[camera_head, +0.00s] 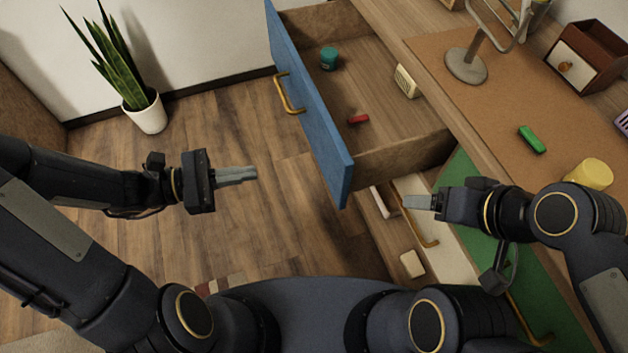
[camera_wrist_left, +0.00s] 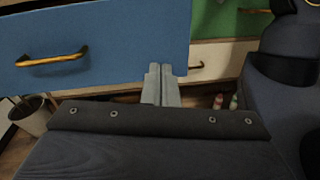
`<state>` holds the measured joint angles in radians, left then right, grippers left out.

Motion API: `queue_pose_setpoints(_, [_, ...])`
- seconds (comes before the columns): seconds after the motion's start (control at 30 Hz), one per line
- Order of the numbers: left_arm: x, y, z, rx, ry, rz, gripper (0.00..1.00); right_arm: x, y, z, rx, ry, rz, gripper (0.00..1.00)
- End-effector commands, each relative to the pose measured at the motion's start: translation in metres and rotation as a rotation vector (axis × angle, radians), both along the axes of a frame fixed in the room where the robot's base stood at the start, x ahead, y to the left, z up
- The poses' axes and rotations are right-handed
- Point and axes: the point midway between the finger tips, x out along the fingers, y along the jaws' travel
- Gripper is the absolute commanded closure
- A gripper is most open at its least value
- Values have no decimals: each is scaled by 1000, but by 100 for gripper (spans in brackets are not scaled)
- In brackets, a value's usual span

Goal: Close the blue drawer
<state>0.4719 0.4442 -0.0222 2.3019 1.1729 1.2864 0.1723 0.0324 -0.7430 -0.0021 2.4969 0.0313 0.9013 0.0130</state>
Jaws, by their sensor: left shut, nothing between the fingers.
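The blue drawer (camera_head: 308,103) stands pulled out from the desk, its inside open to view, with a brass handle (camera_head: 289,93) on its front. In the left wrist view the blue front (camera_wrist_left: 100,36) and its handle (camera_wrist_left: 52,59) fill the upper left. My left gripper (camera_head: 254,174) is shut and empty, in front of the drawer and apart from it in the head view. In the left wrist view its fingertips (camera_wrist_left: 160,70) overlap the lower right edge of the front; contact cannot be told. My right gripper (camera_head: 408,201) looks shut, right of the drawer's near corner.
A white-fronted drawer (camera_head: 421,212) is below. A potted plant (camera_head: 146,112) stands left.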

Motion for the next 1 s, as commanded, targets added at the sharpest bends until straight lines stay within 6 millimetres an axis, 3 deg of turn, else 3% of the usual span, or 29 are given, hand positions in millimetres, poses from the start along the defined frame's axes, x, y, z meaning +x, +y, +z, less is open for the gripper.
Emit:
queue_pose_setpoints(0.03, [7, 2, -21, -46, 50, 39, 100, 0, 0, -14, 0, 0, 0, 29])
queue_pose_setpoints(0.1, [15, 5, -30, -89, 91, 81, 100, 0, 0, -18, 0, 0, 0, 29])
queue_pose_setpoints(0.33, [24, -6, -33, -121, 120, 106, 100, 0, 0, -20, 0, -1, 0, 29])
queue_pose_setpoints(0.8, [52, -96, -34, -118, 119, 103, 100, 0, 0, -36, 0, 0, 0, 29])
queue_pose_setpoints(1.0, [61, -119, -34, -117, 119, 107, 100, 0, 0, -39, 0, 0, 0, 29])
